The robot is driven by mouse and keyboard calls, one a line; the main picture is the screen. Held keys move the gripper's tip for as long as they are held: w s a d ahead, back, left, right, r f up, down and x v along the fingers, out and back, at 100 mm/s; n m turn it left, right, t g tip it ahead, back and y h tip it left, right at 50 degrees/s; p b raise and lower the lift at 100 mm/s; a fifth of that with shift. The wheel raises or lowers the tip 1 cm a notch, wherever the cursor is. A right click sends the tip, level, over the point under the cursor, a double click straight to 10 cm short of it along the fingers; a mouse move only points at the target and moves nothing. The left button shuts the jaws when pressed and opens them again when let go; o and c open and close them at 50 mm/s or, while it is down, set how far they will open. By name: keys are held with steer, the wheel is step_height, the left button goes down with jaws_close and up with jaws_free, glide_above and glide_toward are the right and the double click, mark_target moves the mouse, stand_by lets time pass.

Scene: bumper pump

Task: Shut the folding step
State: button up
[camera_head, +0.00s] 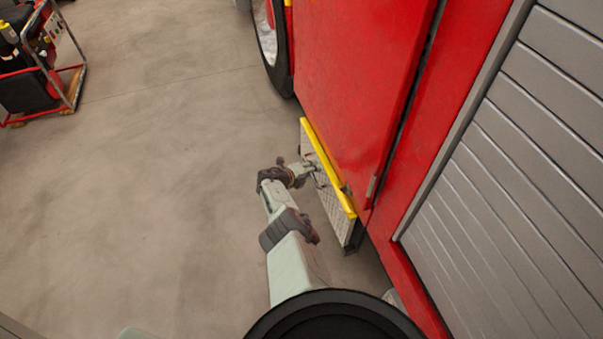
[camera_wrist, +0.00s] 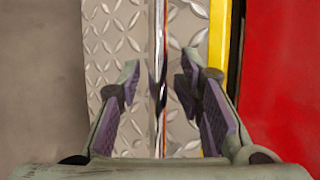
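The folding step (camera_head: 337,211) is a grey diamond-plate panel with a yellow edge strip (camera_head: 328,166), low on the side of the red truck. It stands out from the truck's side. In the wrist view its tread plate (camera_wrist: 112,35) fills the middle, with the yellow strip (camera_wrist: 217,35) to the right. A thin shiny bar (camera_wrist: 158,45) runs lengthwise over the plate. My gripper (camera_head: 315,172) is at the step's outer side. In the wrist view my gripper (camera_wrist: 158,80) is open, one finger each side of the bar, with gaps to both. I cannot tell its depth.
The red truck body (camera_head: 350,80) and a grey roller shutter (camera_head: 520,170) are on the right. A wheel (camera_head: 275,45) stands beyond the step. Grey floor (camera_head: 150,190) to the left is clear up to a red-framed machine (camera_head: 40,75) at the far left.

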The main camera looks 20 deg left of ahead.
steer(key=v, duration=1.1)
steer(key=shift+s+a+r, duration=0.2)
steer(key=shift+s+r, duration=0.05)
steer(key=shift+r, duration=0.05)
